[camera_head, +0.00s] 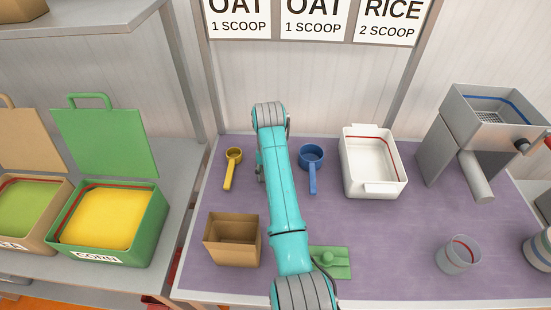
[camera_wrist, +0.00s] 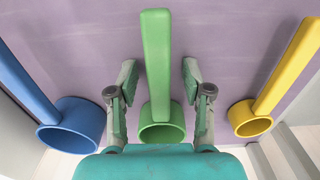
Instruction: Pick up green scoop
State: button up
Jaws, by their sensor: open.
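The green scoop (camera_wrist: 160,125) shows in the wrist view, its long handle running up the picture and its round cup near my wrist. My gripper (camera_wrist: 158,75) is open, with one finger on each side of the green handle and a gap on both sides. In the head view my teal arm reaches over the table and hides the green scoop and the gripper.
A blue scoop (camera_head: 311,158) and a yellow scoop (camera_head: 234,157) lie on either side. A white bin (camera_head: 373,186), grey machine (camera_head: 440,150), brown box (camera_head: 228,258), green block (camera_head: 340,270) and clear cup (camera_head: 458,262) stand on the purple mat (camera_head: 390,235).

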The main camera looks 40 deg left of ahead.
grip_shut()
jog(key=shift+r, duration=0.2)
